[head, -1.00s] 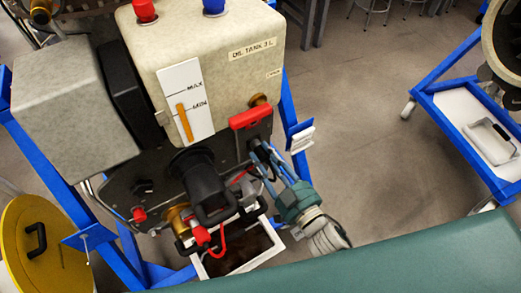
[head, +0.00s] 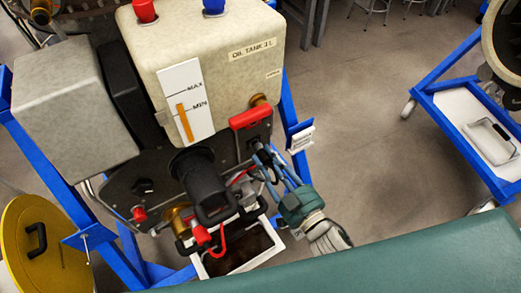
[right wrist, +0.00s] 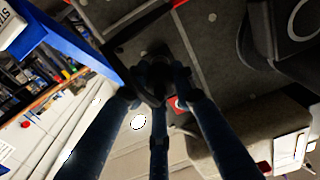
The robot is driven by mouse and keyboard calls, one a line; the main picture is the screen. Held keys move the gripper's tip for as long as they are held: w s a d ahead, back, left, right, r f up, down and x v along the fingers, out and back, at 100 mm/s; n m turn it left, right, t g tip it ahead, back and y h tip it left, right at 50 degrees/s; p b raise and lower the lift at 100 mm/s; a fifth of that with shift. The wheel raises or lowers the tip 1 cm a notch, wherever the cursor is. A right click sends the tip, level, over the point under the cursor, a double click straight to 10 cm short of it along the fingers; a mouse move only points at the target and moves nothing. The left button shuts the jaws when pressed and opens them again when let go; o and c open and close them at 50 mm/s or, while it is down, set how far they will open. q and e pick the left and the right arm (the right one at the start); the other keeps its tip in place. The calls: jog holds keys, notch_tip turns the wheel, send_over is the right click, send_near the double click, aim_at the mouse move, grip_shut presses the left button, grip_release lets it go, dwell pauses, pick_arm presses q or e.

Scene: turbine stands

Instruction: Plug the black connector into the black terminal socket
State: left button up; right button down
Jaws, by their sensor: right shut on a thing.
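My right gripper (head: 264,156) reaches in from the lower right to the front panel of the turbine stand, just below a red handle-like block (head: 250,118). Its blue fingers are shut on a small dark piece that looks like the black connector; it shows between the fingertips in the right wrist view (right wrist: 155,72). The connector is close against the dark panel (right wrist: 205,50). The black terminal socket is not clearly distinct behind the fingers, and I cannot tell whether the connector is inside it. My left gripper is not in view.
A beige oil tank (head: 215,50) sits above the panel. A large black fitting (head: 204,185) and red hose (head: 222,240) lie left of my gripper. Open floor (head: 370,140) lies further right.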

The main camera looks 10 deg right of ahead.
aim_at(268, 162)
jog(key=shift+s, duration=0.1)
jog(key=shift+p+v, duration=0.4)
jog(key=shift+v, duration=1.05)
jog(key=v, duration=0.4)
jog(key=shift+p, duration=0.4)
jog(key=s+a+f, duration=0.2)
jog(key=s+a, duration=0.6)
jog(key=s, duration=0.3)
jog(key=shift+a+p, duration=0.35)
jog(key=shift+p, duration=0.05)
